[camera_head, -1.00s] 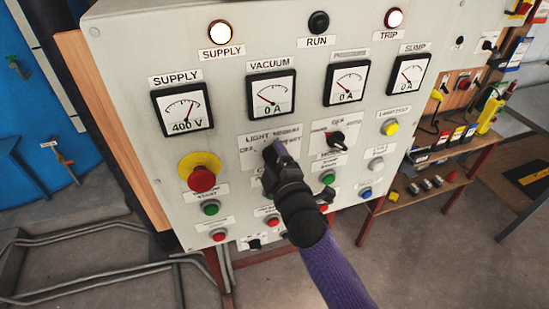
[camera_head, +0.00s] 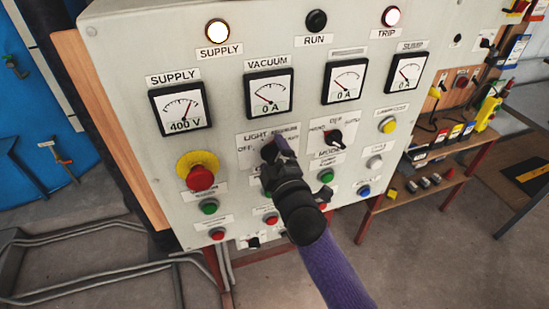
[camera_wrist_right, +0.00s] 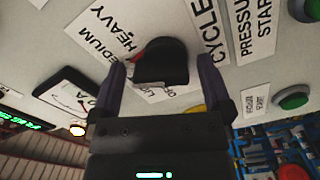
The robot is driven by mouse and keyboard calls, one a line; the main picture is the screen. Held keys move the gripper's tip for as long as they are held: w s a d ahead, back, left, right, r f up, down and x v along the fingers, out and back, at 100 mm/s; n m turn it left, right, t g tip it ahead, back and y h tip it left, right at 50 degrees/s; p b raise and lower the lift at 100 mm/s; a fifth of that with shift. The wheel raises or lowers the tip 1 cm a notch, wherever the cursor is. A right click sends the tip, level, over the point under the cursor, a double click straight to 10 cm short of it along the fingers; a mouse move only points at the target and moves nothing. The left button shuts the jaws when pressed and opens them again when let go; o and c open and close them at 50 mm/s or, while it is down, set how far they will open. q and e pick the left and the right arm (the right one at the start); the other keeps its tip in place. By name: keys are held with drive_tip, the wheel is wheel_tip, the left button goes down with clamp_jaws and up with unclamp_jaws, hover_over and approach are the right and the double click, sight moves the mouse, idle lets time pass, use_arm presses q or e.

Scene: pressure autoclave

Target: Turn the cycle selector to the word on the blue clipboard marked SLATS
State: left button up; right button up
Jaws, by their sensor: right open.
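The cycle selector is a black knob (camera_wrist_right: 160,62) with a red mark on its left side in the right wrist view. Labels HEAVY and MEDIUM lie to its left there, with CYCLE on its right. The red mark is near the HEAVY label. In the head view the knob is mostly hidden by my right gripper (camera_head: 275,150), with OFF and LIGHT readable above it. My right gripper is open, its two fingers on either side of the knob; I cannot tell whether they touch it. No clipboard marked SLATS can be read. My left gripper is out of view.
A second selector (camera_head: 334,138) is to the right on the panel (camera_head: 130,60). A yellow-ringed red button (camera_head: 201,177) is to the left, with green and red buttons below. Gauges and lamps are above. A side bench (camera_head: 430,185) stands at the right.

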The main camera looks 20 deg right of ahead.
drive_tip(key=s, duration=1)
drive_tip(key=shift+d+b, duration=0.2)
drive_tip(key=shift+b, duration=0.15)
drive_tip(key=shift+f, duration=0.1)
drive_tip(key=s+f+m+g+b, duration=0.25)
drive_tip(key=s+f+b, duration=0.2)
drive_tip(key=f, duration=0.95)
drive_tip(key=s+f+m+g+b, duration=0.1)
drive_tip(key=s+f+g+b, duration=0.3)
drive_tip(key=f, duration=1.1)
drive_tip(key=s+f+m+g+b, duration=0.25)
drive_tip(key=f+b, duration=0.35)
drive_tip(key=f, duration=0.8)
drive_tip(key=s+d+f+m+g+b, duration=0.2)
drive_tip(key=s+f+g+b, duration=0.2)
drive_tip(key=s+f, duration=0.6)
drive_tip(key=s+d+f+m+g+b, duration=0.2)
drive_tip(key=s+f+m+g+b, duration=0.1)
drive_tip(key=s+f, duration=0.7)
drive_tip(key=s+g+b, duration=0.1)
drive_tip(key=s, duration=0.2)
drive_tip(key=shift+d+f+h, duration=0.2)
drive_tip(key=shift+f+h, duration=0.15)
drive_tip(key=shift+h, duration=0.05)
drive_tip(key=shift+r, duration=0.1)
